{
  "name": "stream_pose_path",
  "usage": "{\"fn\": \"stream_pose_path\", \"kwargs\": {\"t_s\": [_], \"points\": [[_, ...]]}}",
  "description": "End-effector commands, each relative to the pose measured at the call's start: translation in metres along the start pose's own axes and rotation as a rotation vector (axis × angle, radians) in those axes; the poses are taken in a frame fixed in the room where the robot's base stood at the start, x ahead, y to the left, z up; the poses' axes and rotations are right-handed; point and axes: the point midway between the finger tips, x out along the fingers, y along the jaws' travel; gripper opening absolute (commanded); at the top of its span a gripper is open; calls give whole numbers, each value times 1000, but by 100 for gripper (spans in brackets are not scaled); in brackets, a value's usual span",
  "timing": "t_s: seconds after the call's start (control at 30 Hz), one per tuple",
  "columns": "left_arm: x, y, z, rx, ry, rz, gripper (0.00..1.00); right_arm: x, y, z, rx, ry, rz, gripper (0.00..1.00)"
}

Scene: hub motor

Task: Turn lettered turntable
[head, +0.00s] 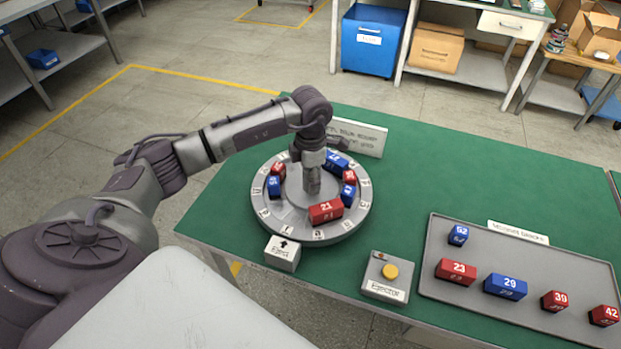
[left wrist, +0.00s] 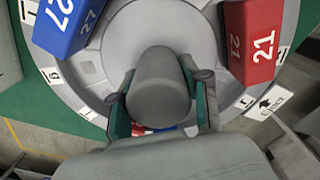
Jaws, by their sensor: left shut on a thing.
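The round grey turntable (head: 350,222) stands on the green table, with letter labels around its rim. Red and blue blocks sit around it, among them red block 21 (head: 326,211) at the front and blue block 27 (head: 337,160) at the back. Both show in the left wrist view, block 27 (left wrist: 68,28) at upper left and block 21 (left wrist: 255,45) at upper right. My left gripper (head: 311,170) reaches down over the turntable's centre. Its green-padded fingers are shut on the grey central knob (left wrist: 158,85). My right gripper is out of view.
A white block with an arrow (head: 283,253) stands at the turntable's front edge. An ejector box (head: 387,277) with a yellow button is right of it. A grey tray (head: 470,293) holds several numbered blocks. A white sign (head: 362,138) stands behind. The table's back right is clear.

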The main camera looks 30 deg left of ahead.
Motion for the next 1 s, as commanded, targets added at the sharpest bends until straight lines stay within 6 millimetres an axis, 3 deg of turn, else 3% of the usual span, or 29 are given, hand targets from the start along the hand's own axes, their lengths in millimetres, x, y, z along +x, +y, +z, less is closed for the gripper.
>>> {"fn": "stream_pose_path", "kwargs": {"t_s": [1.0], "points": [[-1,0,1,-509,-2,3,0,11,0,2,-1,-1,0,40]]}}
